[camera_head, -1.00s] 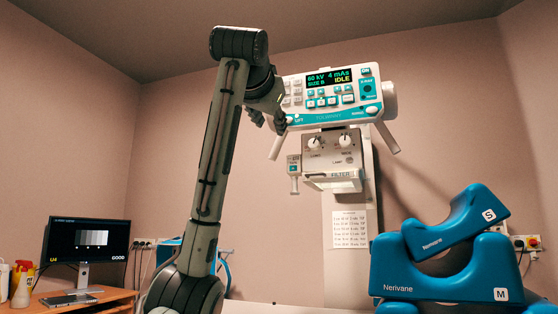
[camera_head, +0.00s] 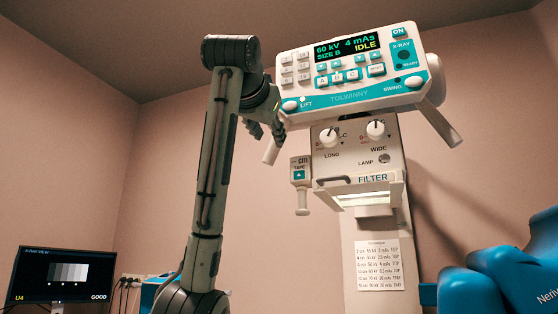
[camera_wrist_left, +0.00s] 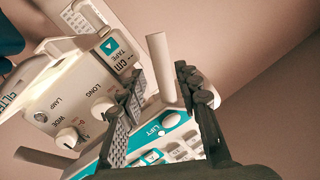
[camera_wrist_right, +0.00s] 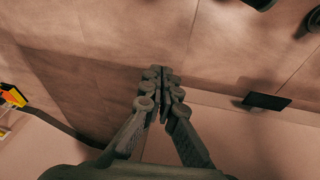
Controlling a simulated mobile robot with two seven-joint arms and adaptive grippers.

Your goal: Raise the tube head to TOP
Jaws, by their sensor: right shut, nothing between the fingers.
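The tube head (camera_head: 350,70) hangs on its column with a lit display reading 60 kV, 4 mAs, SIZE B, IDLE. The LIFT button (camera_head: 290,105) is a pale knob at the panel's lower left; it also shows in the left wrist view (camera_wrist_left: 170,120). My left gripper (camera_head: 266,124) is close to this lower left corner, near a grey handle (camera_head: 271,150). In the left wrist view its fingers (camera_wrist_left: 160,85) are apart, with the button and handle seen between them; contact cannot be told. My right gripper (camera_wrist_right: 163,75) is shut and empty, away from the tube head.
The SWING button (camera_head: 414,81) is at the panel's right. The filter housing (camera_head: 358,150) with its dials and the tape unit (camera_head: 300,180) hang below. A printed chart (camera_head: 378,265) is on the column. A monitor (camera_head: 47,275) stands lower left; blue padded blocks (camera_head: 520,265) lower right.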

